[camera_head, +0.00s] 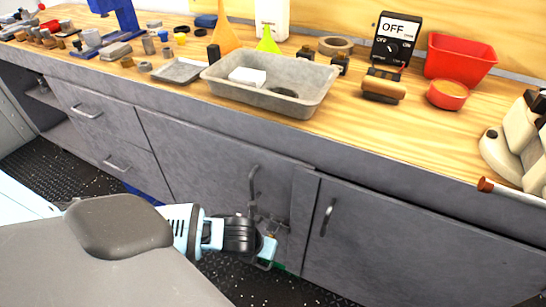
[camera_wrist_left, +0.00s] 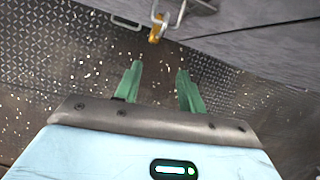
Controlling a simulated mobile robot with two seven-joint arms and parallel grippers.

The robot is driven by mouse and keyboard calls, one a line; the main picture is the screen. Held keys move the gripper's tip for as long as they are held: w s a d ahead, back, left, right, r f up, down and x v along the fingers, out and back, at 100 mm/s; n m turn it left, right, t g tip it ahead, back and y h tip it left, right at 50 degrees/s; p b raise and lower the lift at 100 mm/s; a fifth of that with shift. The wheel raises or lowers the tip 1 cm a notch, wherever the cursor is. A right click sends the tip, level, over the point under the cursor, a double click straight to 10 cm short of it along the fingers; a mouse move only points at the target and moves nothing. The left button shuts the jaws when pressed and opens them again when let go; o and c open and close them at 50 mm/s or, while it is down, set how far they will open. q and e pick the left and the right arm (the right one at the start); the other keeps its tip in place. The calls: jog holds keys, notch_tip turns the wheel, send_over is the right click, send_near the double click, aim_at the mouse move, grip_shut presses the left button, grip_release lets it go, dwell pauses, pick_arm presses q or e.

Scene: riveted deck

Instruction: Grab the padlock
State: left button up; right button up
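A small brass-coloured padlock (camera_wrist_left: 157,28) hangs from a metal hasp on the grey cabinet front, at the top middle of the left wrist view. In the head view the hasp (camera_head: 268,219) is low on the cabinet, and the padlock is too small and covered to make out clearly. My left gripper (camera_wrist_left: 160,70) has two green fingers spread apart with nothing between them. The padlock lies beyond the fingertips, apart from them. In the head view the left gripper (camera_head: 274,264) is just below the hasp, mostly hidden by its own wrist. My right gripper is not in view.
The cabinet has bar handles (camera_head: 328,217) on its doors and drawers. Above is a wooden worktop with a grey tray (camera_head: 225,73), a red bin (camera_head: 460,55) and several tools.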

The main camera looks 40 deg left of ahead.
pick_arm(q)
jog(key=shift+m+y, duration=0.3)
jog(key=shift+m, duration=0.3)
jog(key=shift+w+a+f+b, duration=0.8)
jog(key=shift+w+a+f, duration=0.25)
jog(key=shift+w+f, duration=0.25)
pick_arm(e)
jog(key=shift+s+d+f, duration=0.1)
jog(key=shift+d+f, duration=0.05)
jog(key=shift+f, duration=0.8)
pick_arm(q)
jog(key=b+x, duration=0.1)
jog(key=x, duration=0.1)
jog(key=b+x, duration=0.1)
jog(key=x, duration=0.2)
jog(key=shift+d, duration=0.2)
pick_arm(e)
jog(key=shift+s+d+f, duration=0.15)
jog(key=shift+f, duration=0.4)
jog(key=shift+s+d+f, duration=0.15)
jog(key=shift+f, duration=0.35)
pick_arm(q)
jog(key=shift+s, duration=0.1)
grip_shut()
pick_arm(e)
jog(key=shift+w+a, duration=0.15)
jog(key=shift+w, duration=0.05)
